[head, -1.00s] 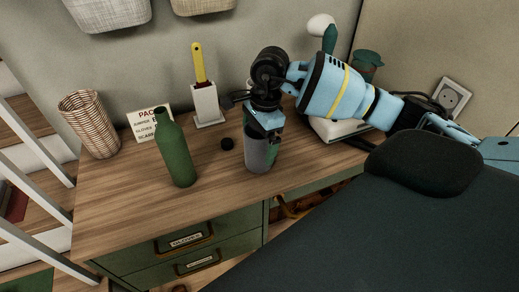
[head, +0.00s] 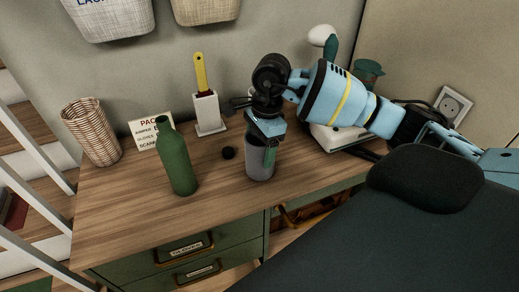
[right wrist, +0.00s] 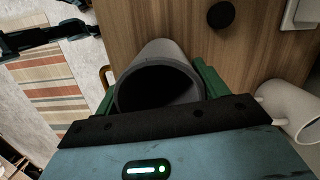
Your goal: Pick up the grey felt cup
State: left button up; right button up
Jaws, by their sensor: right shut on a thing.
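The grey felt cup (head: 259,171) stands upright on the wooden bench top, right of the green bottle. My right gripper (head: 268,153) reaches down onto it from above and is shut on its upper part. In the right wrist view the cup (right wrist: 160,88) shows its dark open mouth, with a green finger on either side of it. The gripper hides part of the rim in the head view. I see no clear gap under the cup. My left gripper is not in the head view.
Left of the cup are a green bottle (head: 175,160), a small black disc (head: 228,153), a white holder (head: 208,114) with a yellow-handled brush, a card (head: 149,133) and a wicker basket (head: 91,133). The bench front (head: 150,210) is clear.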

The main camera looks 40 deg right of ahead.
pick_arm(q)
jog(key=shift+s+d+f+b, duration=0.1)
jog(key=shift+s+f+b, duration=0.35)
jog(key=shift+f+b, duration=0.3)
pick_arm(e)
jog(key=s+a+r, duration=0.2)
jog(key=s, duration=0.5)
jog(key=s+a+r, duration=0.2)
jog(key=s+a, duration=0.1)
jog(key=s, duration=0.5)
jog(key=shift+r, duration=0.15)
jog(key=shift+s, duration=0.1)
